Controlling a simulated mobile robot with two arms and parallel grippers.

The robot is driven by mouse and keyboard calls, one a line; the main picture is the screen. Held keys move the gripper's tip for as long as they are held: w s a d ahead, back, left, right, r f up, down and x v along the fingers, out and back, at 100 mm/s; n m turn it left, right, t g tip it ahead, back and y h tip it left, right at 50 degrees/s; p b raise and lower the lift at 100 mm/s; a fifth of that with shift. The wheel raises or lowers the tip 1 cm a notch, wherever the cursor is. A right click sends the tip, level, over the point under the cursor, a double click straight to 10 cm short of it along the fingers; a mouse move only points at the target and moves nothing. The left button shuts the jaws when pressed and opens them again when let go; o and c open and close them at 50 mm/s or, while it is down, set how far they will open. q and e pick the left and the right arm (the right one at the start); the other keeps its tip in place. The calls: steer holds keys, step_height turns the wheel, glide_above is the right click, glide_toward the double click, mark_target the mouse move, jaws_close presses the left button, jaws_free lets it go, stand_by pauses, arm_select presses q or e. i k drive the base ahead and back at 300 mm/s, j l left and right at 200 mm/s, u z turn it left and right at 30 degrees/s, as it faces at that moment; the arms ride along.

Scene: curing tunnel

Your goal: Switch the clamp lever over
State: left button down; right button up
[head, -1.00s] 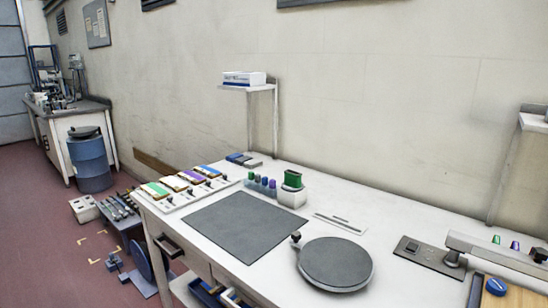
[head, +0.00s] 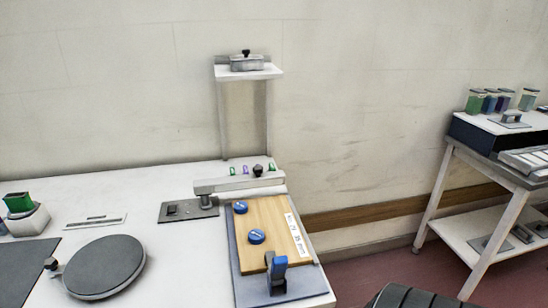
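A clamp with a blue-tipped lever (head: 279,264) stands at the front edge of a wooden board (head: 265,218) in the head view. The lever appears upright; I cannot tell exactly how it sits against the board. The board lies on a grey base plate (head: 241,271) at the right end of the white table. Two round blue knobs (head: 256,236) and a white marked strip (head: 297,236) are on the board. Neither of my grippers is in view.
A grey arm-like bar (head: 238,183) on a dark plate (head: 183,211) spans behind the board. A round grey disc (head: 104,265) lies to the left on the table (head: 150,184). A white cart (head: 448,205) stands at right, with floor between. A dark ribbed object (head: 400,296) is at the bottom edge.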

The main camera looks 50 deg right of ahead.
mark_target(277, 265)
steer(key=z, duration=1.6)
